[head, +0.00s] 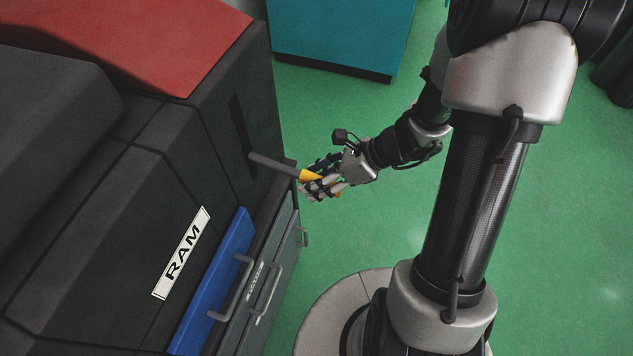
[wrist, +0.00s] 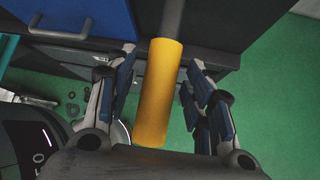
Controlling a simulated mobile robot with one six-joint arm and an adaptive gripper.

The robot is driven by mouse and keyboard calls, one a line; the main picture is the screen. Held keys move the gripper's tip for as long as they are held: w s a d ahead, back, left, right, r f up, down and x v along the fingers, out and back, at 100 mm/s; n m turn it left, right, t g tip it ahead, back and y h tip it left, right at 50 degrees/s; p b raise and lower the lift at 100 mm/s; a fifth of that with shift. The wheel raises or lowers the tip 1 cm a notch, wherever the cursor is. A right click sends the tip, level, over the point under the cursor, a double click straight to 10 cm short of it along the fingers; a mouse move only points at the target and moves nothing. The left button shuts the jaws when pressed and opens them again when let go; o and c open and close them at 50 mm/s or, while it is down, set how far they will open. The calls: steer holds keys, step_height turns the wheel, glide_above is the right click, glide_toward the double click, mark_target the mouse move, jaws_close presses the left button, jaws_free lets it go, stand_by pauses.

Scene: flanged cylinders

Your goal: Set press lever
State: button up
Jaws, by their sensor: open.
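The press lever is a dark grey bar (head: 272,163) with a yellow grip (head: 311,175). It sticks out from a slot (head: 241,135) in the side of the dark press. In the wrist view the yellow grip (wrist: 161,95) lies lengthwise between the two fingers of my gripper (wrist: 160,85). The fingers are open, with a gap to the grip on each side. In the head view my gripper (head: 325,178) is around the lever's outer end, and its fingers partly hide the yellow grip.
The dark press (head: 110,215) with a RAM label (head: 182,252) and a red top (head: 130,40) fills the left. A blue drawer front (head: 212,285) and grey handles jut out below the lever. A teal cabinet (head: 340,32) stands behind. Green floor (head: 390,235) is clear between.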

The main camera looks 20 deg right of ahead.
steer(key=shift+a+f, duration=0.15)
steer(key=shift+a, duration=0.05)
steer(key=shift+c, duration=0.5)
jaws_close()
